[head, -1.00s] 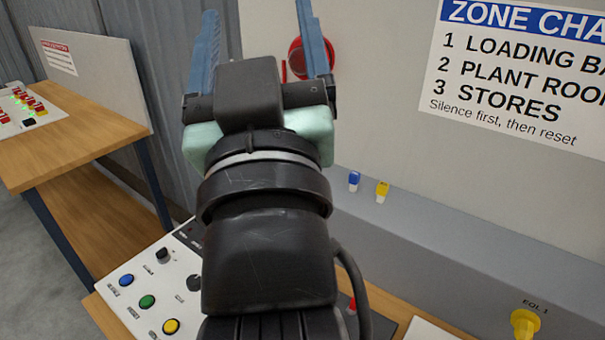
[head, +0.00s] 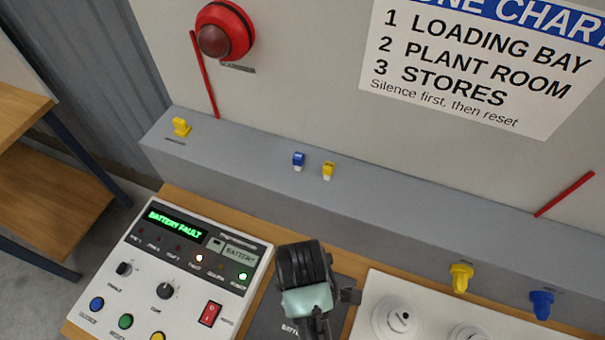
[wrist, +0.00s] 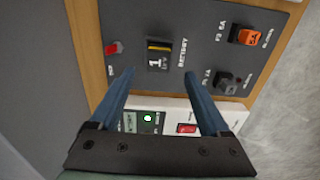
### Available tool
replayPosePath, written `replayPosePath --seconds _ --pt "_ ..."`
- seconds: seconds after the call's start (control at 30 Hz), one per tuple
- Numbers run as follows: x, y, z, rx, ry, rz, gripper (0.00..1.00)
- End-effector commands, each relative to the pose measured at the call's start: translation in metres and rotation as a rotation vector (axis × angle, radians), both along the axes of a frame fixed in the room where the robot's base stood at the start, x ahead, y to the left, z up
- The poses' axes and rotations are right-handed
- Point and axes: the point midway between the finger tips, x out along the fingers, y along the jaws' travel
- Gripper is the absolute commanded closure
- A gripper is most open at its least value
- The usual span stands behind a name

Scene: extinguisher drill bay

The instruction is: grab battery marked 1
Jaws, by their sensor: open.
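The battery marked 1 (wrist: 158,62) shows in the wrist view as a small dark block with a yellow band and a white 1. It sits in a dark panel (wrist: 190,18) beside the word BATTERY. My gripper (wrist: 158,78) is open and empty. Its two blue fingers point toward the panel, one to each side of the battery in the picture, with their tips apart from it. In the head view my gripper's mint-coloured body (head: 306,299) is over the dark panel (head: 270,318); the fingers and the battery are hidden there.
An orange fuse (wrist: 248,36), a black fuse (wrist: 227,82) and a red part (wrist: 113,48) sit near the battery. A white control panel (head: 150,290) reads BATTERY FAULT. A white board with round bases (head: 372,285) lies to the right. A grey ledge (head: 400,200) runs behind.

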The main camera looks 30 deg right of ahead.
Motion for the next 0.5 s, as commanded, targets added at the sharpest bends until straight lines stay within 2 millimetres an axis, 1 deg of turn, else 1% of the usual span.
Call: replayPosePath --seconds 0.03,0.1,0.33,0.5 --pt "-0.001 0.000 -0.008 0.001 0.003 -0.001 0.20" --pt "0.000 0.000 -0.016 0.000 0.001 -0.001 0.20" --pt "0.000 0.000 -0.030 0.000 0.000 -0.001 0.20" --pt "-0.002 0.000 -0.050 0.001 0.001 -0.001 0.20"
